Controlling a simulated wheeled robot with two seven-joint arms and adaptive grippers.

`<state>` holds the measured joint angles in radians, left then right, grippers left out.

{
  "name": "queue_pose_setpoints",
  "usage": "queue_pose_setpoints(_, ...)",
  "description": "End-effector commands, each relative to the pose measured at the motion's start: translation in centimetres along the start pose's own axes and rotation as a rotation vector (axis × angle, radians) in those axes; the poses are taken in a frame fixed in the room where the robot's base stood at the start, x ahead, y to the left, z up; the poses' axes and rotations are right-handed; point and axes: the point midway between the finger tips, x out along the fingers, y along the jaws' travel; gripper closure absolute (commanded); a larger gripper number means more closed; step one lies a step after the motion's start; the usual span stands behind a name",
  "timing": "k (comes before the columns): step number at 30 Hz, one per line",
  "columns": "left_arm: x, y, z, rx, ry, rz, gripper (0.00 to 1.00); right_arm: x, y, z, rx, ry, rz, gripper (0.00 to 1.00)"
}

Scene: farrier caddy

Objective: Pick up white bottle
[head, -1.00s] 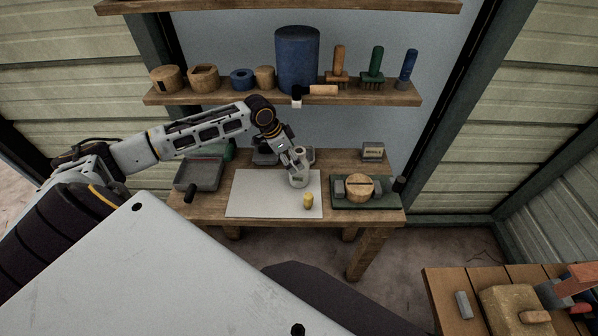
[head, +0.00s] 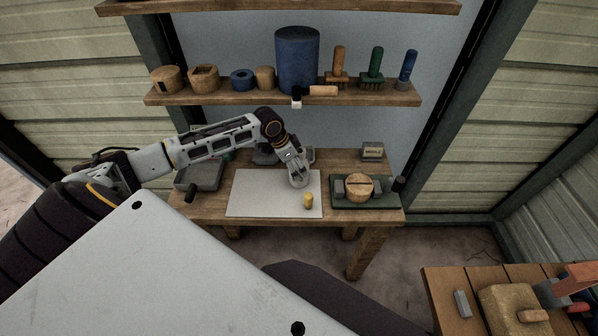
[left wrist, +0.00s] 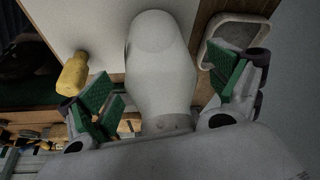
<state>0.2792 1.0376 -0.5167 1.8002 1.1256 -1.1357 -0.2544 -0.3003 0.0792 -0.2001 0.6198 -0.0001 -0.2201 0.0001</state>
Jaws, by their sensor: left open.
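The white bottle (left wrist: 158,75) fills the middle of the left wrist view, lying between the two green-padded fingers of my left gripper (left wrist: 165,92). The fingers are open, with a gap visible on both sides of the bottle. In the head view my left gripper (head: 298,180) is over the back part of the white sheet (head: 260,200) and mostly hides the bottle. My right gripper is not in view.
A small yellow bottle (head: 308,201) stands close by on the sheet; it also shows in the left wrist view (left wrist: 73,74). A green tray (head: 375,205) with a round wooden item is to the right, a grey tray (head: 205,173) to the left. A shelf (head: 290,97) runs above.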

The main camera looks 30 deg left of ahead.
Motion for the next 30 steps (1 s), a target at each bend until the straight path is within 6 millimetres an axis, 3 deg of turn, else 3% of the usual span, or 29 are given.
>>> queue_pose_setpoints(2, -0.01, 0.0, 0.0, 0.0, 0.0, 0.0, 0.13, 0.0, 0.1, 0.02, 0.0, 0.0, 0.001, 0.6)
queue_pose_setpoints(17, -0.01, -0.01, 0.01, 0.0, 0.0, 0.0, 0.77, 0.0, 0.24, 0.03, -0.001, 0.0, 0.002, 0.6)
queue_pose_setpoints(30, -0.56, -0.09, -0.34, 0.001, 0.004, -0.003, 0.77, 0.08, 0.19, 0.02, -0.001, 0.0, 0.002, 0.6)
